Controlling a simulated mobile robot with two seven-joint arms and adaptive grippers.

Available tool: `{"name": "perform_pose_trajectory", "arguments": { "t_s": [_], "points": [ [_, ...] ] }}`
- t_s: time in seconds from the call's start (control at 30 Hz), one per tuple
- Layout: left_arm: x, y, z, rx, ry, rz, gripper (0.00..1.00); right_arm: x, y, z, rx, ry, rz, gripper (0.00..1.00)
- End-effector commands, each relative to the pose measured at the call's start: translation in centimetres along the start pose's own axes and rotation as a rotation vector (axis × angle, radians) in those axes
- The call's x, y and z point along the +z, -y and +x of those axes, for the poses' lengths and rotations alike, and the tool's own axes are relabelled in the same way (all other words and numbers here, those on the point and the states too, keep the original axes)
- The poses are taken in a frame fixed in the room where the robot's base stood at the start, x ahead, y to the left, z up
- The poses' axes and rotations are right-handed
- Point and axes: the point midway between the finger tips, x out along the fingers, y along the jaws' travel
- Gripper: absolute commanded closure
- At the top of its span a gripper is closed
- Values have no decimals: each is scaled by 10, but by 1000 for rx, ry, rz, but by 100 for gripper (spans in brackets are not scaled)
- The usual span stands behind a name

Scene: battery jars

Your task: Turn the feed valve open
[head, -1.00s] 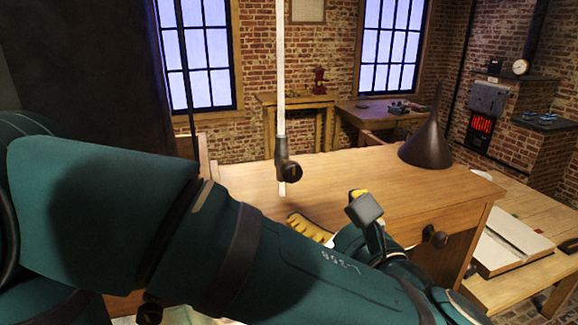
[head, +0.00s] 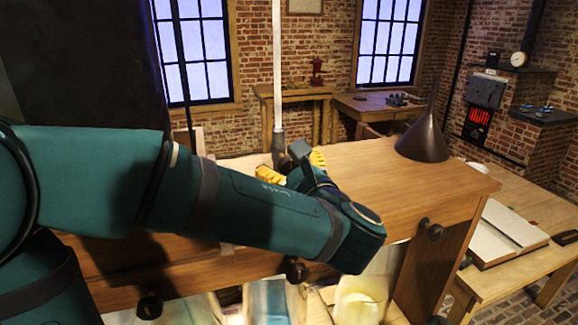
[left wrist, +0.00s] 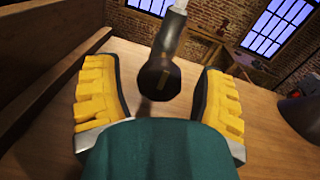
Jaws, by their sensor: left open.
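The feed valve is a dark fitting (head: 279,141) on a pale upright tube (head: 277,70), above the wooden bench top. In the left wrist view its round dark knob (left wrist: 159,82) faces the camera, with a thin line across its face. My left gripper (head: 293,166) is at the valve, its yellow fingers spread. In the left wrist view the left gripper (left wrist: 160,92) is open, with one finger on each side of the knob and gaps on both sides. In the head view, my gripper hides the knob. My right gripper is not in view.
A dark funnel (head: 424,140) stands on the bench top (head: 385,180) at right. Dark knobs (head: 431,231) line the bench front, with glass jars (head: 358,300) below, partly hidden by my left arm. An open book (head: 497,233) lies on a lower table at right.

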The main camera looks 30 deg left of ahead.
Motion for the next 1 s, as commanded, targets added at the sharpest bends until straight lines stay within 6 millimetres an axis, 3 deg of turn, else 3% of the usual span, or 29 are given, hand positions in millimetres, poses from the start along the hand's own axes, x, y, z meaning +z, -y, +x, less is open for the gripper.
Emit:
{"name": "perform_pose_trajectory", "arguments": {
  "t_s": [0.17, 0.2, 0.3, 0.4, 0.73, 1.0],
  "points": [
    [0, 0, 0, 0, 0, 0, 30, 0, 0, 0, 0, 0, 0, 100],
    [0, 0, 0, 0, 0, 0, 36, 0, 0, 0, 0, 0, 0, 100],
    [0, 0, 0, 1, 0, 0, 71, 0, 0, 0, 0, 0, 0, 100],
    [0, 0, 0, 1, 0, 0, 99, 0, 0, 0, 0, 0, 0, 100],
    [-1, 0, 0, 2, -2, -32, 99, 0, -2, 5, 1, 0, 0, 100],
    [-3, -1, 0, 5, -12, -187, 100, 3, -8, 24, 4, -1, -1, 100]
  ]
}}
